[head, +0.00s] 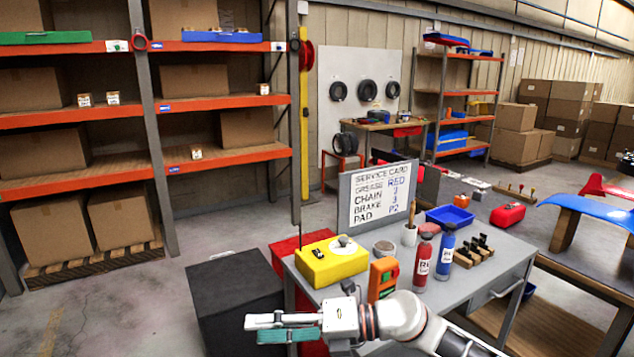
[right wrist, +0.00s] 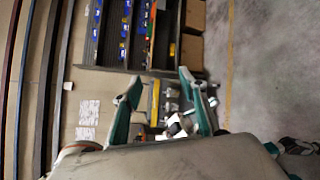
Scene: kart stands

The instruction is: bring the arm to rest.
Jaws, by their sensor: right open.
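My right gripper (head: 256,328) is low in the head view, with its arm coming in from the lower right. It points left, in front of the grey table (head: 466,300) as seen from the head, over the black box's near side. In the right wrist view the two teal fingers stand apart with nothing held between them, so the gripper (right wrist: 160,78) is open and empty. My left gripper is in neither view.
On the table are a yellow case (head: 331,262), an orange handheld device (head: 382,278), a red bottle (head: 423,262), a blue bottle (head: 446,251) and a service card (head: 380,194). A black box (head: 236,302) stands left of the table. Floor farther left (head: 110,305) is clear.

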